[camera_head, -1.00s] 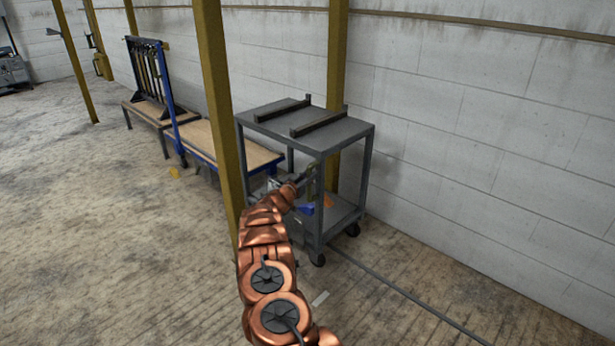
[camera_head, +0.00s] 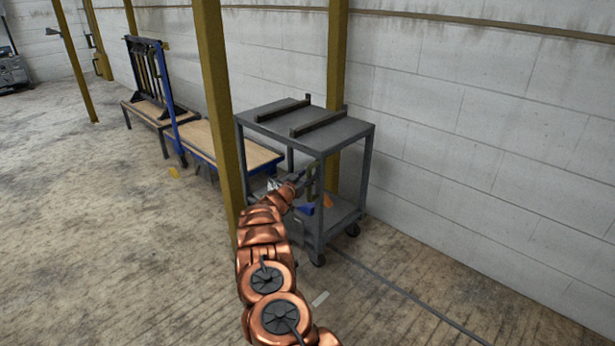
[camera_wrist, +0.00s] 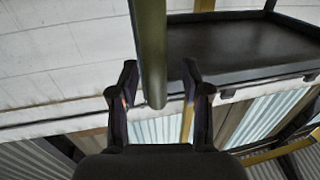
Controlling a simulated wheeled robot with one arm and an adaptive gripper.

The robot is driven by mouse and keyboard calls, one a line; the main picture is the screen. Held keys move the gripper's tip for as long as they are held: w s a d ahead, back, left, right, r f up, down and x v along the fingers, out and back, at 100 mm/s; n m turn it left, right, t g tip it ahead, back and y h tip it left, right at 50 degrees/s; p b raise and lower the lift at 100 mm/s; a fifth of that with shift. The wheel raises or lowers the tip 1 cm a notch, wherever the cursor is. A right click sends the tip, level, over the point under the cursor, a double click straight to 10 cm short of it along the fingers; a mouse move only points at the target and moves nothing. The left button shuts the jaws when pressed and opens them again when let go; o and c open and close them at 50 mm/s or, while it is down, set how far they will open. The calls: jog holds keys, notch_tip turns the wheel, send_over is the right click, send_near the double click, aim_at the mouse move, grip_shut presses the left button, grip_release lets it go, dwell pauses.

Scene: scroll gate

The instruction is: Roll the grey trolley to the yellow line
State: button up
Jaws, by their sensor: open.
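The grey trolley (camera_head: 319,141) stands upright by the wall, with a top shelf, a low shelf and dark castors. Two dark bars lie on its top. My gripper (camera_head: 308,181) is at the trolley's near side, below the top shelf and close to an upright; my arm hides part of the lower frame. In the wrist view my gripper (camera_wrist: 158,92) is open, with a grey-green bar (camera_wrist: 150,50) between its fingers in the picture. I cannot tell whether they touch it. A dark shelf surface (camera_wrist: 235,48) shows beyond. No yellow line on the floor is in view.
A yellow post (camera_head: 220,100) stands just left of the trolley, and another (camera_head: 337,60) behind it. Wood-topped carts (camera_head: 200,138) stand at the left. A white block wall (camera_head: 480,120) runs along the right. The floor (camera_head: 110,240) at left is open.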

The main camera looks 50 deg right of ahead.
jog(key=s+a, duration=0.2)
jog(key=a, duration=0.9)
jog(key=shift+a, duration=0.25)
jog(key=shift+w, duration=0.15)
dwell(0.3)
